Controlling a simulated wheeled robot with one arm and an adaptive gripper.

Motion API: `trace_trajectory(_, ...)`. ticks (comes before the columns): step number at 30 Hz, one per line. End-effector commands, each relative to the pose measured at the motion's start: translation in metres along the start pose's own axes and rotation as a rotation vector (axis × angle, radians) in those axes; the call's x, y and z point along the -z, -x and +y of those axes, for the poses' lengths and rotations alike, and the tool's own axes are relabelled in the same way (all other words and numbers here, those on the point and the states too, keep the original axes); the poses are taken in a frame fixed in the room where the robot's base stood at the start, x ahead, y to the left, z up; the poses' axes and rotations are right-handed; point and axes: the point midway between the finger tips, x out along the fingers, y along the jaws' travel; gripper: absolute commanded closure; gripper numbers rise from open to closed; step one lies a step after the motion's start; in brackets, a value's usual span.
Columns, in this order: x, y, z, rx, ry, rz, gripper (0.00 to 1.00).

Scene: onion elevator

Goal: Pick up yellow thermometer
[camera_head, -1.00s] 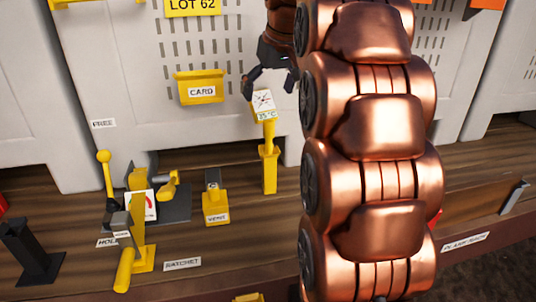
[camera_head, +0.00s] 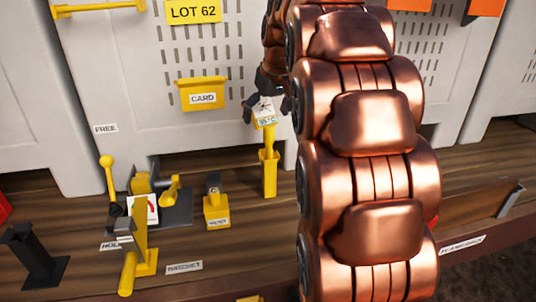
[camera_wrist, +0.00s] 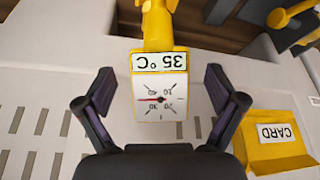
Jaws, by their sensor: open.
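The yellow thermometer (camera_head: 265,117) has a white dial face and a "35 °C" label. It stands upright in a yellow post-like holder (camera_head: 270,175) on the wooden shelf. My gripper (camera_head: 266,104) is at the thermometer's top, its fingers apart on either side of the head. In the wrist view the thermometer (camera_wrist: 160,92) lies between the two open fingers of my gripper (camera_wrist: 160,92), with a visible gap on each side. The fingers do not touch it there.
A yellow CARD box (camera_head: 202,94) is on the grey panel to the left. A yellow VENT piece (camera_head: 216,208) and a ratchet device (camera_head: 140,235) stand left on the wooden shelf (camera_head: 240,250). My copper arm covers much of the right.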

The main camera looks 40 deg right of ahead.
Motion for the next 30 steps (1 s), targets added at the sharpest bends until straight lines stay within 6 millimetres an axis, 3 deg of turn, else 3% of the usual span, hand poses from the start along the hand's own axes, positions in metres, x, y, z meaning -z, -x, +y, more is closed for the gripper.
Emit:
trace_trajectory(6, 0.000, -0.018, 0.000, 0.001, -0.001, 0.000, 0.06)
trace_trajectory(14, 0.001, -0.021, 0.000, 0.000, -0.001, 0.003, 0.06)
trace_trajectory(30, 0.001, -0.021, 0.000, 0.000, 0.000, 0.003, 0.62)
